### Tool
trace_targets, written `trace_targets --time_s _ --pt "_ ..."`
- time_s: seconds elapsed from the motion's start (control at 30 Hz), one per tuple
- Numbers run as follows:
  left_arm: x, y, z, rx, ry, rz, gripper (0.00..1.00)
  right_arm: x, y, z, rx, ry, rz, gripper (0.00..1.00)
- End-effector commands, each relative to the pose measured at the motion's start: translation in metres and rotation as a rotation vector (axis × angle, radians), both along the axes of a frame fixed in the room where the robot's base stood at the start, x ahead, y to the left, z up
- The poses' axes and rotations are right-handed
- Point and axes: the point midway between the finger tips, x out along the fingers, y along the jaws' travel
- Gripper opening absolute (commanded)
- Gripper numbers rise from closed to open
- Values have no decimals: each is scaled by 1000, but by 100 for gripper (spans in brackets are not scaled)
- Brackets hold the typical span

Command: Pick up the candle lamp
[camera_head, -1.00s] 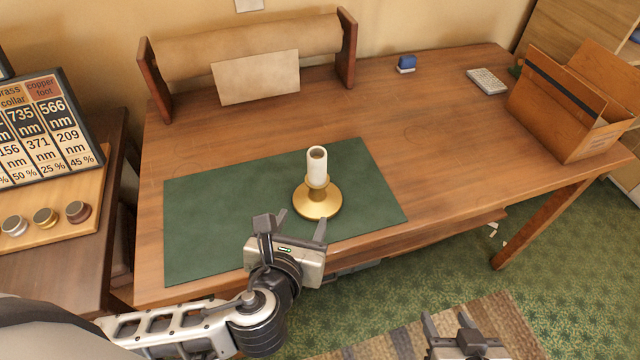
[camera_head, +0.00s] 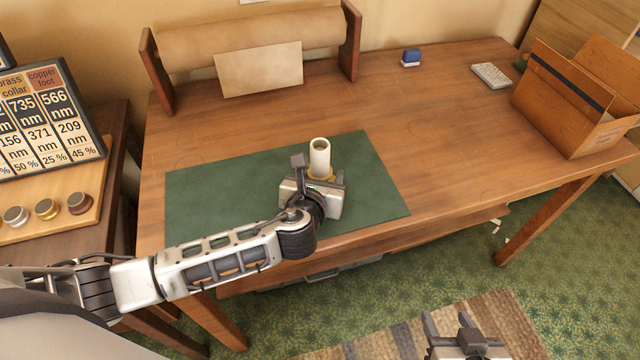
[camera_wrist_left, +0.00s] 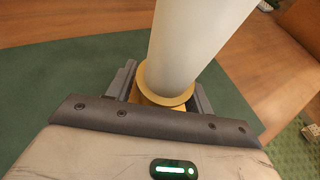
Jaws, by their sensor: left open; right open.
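The candle lamp (camera_head: 319,157) stands upright on the green mat (camera_head: 220,190), a white candle tube on a brass holder. In the head view my left gripper (camera_head: 318,173) is in front of it and hides most of its brass base. In the left wrist view the candle lamp (camera_wrist_left: 196,45) rises between the two fingers of my left gripper (camera_wrist_left: 163,88), around the brass collar below the white tube. The left gripper is open; I cannot tell whether either finger touches the lamp. My right gripper (camera_head: 447,326) is open and empty at the bottom, over the rug.
A paper roll holder (camera_head: 250,45) stands at the table's back. An open cardboard box (camera_head: 565,105), a calculator-like pad (camera_head: 491,76) and a blue item (camera_head: 411,58) sit to the right. A side table (camera_head: 105,215) with a chart and knobs is left. The middle right of the table is clear.

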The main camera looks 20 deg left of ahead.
Motion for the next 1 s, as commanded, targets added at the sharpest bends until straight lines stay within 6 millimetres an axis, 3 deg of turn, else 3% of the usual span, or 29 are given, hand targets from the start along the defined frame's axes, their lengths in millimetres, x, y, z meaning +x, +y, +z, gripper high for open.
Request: trace_targets --time_s 0.27,0.4,0.47,0.8,1.0 --pt "4 0 -1 -1 0 0 52 3 0 3 1 -8 0 52" --pt "3 0 -1 0 0 0 13 4 1 4 2 -11 0 52" --pt "3 0 -1 0 0 0 0 4 0 4 2 -12 0 52" --pt "4 0 3 -1 -6 -1 0 4 1 4 2 -12 0 52" --pt "5 0 15 -3 -8 -1 0 4 1 7 3 -12 -2 52"
